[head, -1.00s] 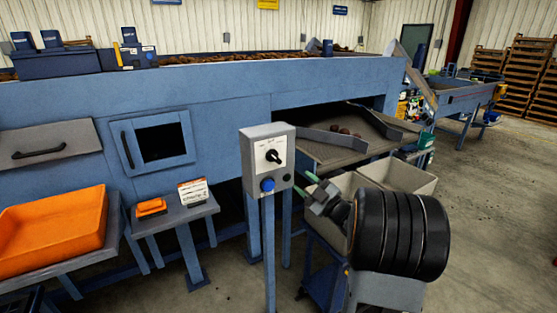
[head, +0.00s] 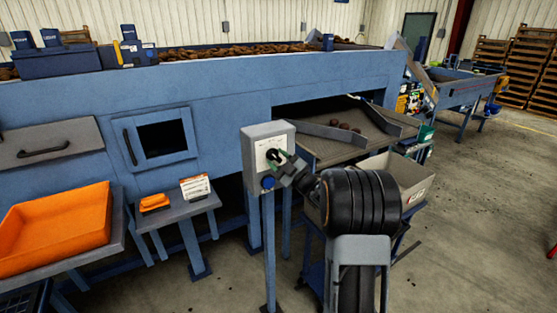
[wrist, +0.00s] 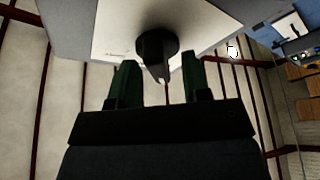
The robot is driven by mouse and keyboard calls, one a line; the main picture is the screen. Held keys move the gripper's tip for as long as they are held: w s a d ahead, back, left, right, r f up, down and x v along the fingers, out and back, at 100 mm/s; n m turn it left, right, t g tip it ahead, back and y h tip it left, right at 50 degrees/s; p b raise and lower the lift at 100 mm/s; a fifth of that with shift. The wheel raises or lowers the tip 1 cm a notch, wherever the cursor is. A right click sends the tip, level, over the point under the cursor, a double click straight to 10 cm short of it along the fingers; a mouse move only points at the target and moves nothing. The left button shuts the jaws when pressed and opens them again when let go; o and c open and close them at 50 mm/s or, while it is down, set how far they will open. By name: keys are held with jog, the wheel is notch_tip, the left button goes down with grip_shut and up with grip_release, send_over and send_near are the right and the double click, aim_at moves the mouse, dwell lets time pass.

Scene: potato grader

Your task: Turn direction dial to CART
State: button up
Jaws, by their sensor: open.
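The control box (head: 258,145) is grey with a white face plate and stands on a blue post. Its black direction dial (wrist: 157,50) shows in the wrist view, with its pointed grip between my two green fingertips. My gripper (head: 278,156) is open in front of the box and hides most of the dial in the head view. In the wrist view my gripper (wrist: 158,78) has a gap on both sides of the dial. The dial's labels cannot be read.
The large blue grader (head: 60,105) stands behind the box. A small side table (head: 180,215) with an orange item (head: 155,202) and an orange tray (head: 50,225) are to the left. A grey bin (head: 410,180) is behind my arm. Open floor lies at right.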

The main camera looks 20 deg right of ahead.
jog(key=shift+c, duration=0.3)
grip_shut()
jog(key=shift+f+m+b, duration=0.15)
jog(key=shift+m+b, duration=0.15)
jog(key=shift+b, duration=0.1)
jog(key=m+h+b, duration=0.2)
jog(key=m+b, duration=0.2)
jog(key=m, duration=0.1)
jog(key=m+t+h+b, duration=0.1)
jog(key=m+h+b, duration=0.2)
jog(key=m, duration=0.3)
jog(key=m+t+h+b, duration=0.1)
jog(key=m+h+b, duration=0.2)
jog(key=m+b, duration=0.2)
jog(key=shift+a+f+m, duration=0.15)
jog(key=shift+a+m, duration=0.1)
jog(key=shift+m, duration=0.25)
jog(key=shift+m+g+h+b, duration=0.4)
jog(key=shift+m+h+b, duration=0.8)
jog(key=shift+m, duration=1.3)
jog(key=shift+r+m+h, duration=0.2)
jog(key=shift+m+h, duration=0.1)
